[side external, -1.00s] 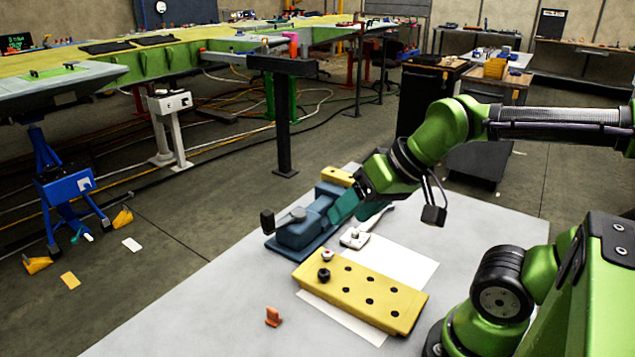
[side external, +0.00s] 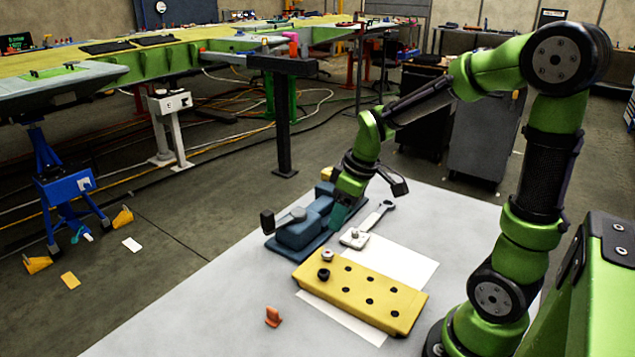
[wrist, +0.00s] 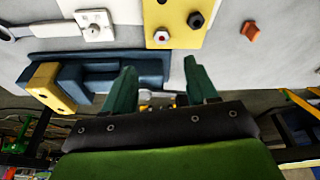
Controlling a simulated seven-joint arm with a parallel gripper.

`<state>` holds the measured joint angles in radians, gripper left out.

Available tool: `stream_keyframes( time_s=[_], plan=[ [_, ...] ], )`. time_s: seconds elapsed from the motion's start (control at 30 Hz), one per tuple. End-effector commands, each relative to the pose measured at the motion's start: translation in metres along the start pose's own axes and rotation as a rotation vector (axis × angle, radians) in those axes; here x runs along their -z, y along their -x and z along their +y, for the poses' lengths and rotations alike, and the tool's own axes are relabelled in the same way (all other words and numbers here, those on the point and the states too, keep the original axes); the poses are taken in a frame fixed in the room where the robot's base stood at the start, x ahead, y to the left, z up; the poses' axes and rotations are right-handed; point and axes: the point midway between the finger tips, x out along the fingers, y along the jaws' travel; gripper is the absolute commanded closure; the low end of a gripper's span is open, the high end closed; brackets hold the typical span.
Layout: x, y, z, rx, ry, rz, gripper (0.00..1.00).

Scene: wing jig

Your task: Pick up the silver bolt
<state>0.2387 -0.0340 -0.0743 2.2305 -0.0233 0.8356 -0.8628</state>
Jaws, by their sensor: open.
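The silver bolt (side external: 327,255) stands at the far left corner of the yellow block (side external: 390,308), beside a black bolt (side external: 323,274). In the wrist view the silver bolt (wrist: 161,37) sits near the edge of the yellow block (wrist: 174,8), beyond my fingertips and apart from them. My gripper (wrist: 160,69) is open with nothing between its two teal fingers. In the side view my gripper (side external: 338,214) points down close to the blue vise (side external: 299,229), behind the silver bolt. The vise partly hides the fingers there, and I cannot tell whether they touch it.
A white square piece (side external: 354,238) and a wrench (side external: 380,214) lie behind the yellow block. White paper (side external: 412,264) lies partly under the block. An orange piece (side external: 273,316) stands at the front left. The grey table (side external: 205,312) is clear around it.

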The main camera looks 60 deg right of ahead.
Motion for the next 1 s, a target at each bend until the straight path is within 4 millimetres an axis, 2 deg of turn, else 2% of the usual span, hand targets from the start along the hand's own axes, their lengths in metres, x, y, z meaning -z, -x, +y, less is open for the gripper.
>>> stream_keyframes(
  time_s=[0.1, 0.23, 0.47, 0.8, 1.0],
  plan=[
    [-0.001, -0.027, -0.001, 0.003, 0.000, -0.006, 0.42],
    [-0.001, -0.049, -0.001, 0.002, -0.002, -0.003, 0.42],
    [-0.001, -0.065, -0.001, 0.000, -0.001, 0.000, 0.42],
    [-0.004, -0.109, -0.004, 0.002, -0.003, -0.002, 0.42],
    [-0.003, -0.113, -0.004, -0.001, -0.002, 0.002, 0.42]
  ],
)
